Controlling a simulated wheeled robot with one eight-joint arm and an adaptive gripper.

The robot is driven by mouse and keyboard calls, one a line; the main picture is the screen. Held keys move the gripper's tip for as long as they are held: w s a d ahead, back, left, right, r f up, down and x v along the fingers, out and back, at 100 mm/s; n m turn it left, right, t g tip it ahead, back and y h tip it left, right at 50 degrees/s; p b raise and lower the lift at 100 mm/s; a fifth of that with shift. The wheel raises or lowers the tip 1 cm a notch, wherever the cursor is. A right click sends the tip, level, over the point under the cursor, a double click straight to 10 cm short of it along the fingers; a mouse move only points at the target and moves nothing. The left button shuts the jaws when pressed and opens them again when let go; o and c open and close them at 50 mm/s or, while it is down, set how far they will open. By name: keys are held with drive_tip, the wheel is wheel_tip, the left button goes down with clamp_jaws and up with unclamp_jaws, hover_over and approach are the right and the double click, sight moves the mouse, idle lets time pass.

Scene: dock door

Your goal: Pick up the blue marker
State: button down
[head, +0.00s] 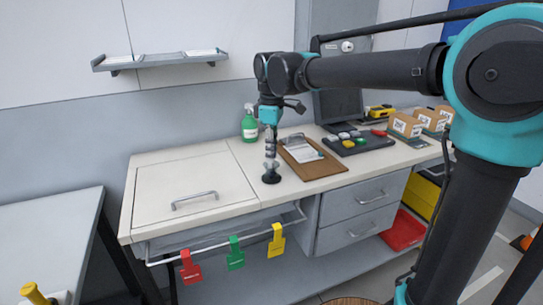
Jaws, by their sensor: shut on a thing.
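My gripper (270,160) points straight down over the front part of the workbench top, left of the clipboard. It is shut on a small upright thing, mostly hidden by the fingers and too small to identify. Directly below the fingertips is a dark, round-based object (271,178) on the bench. I cannot tell whether the held thing stands in it or is joined to it. I cannot make out a blue marker clearly anywhere in the head view.
A brown clipboard (325,167) with paper lies right of my gripper. Behind stand a green bottle (249,127) and a monitor (338,106). A black tray (372,145) and small boxes (405,126) are farther right. The bench's left part is clear. Coloured tags hang from the front rail (225,243).

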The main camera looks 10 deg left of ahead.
wheel_tip(320, 180, up, 20)
idle(0.5)
drive_tip(key=shift+f, duration=0.15)
idle(0.3)
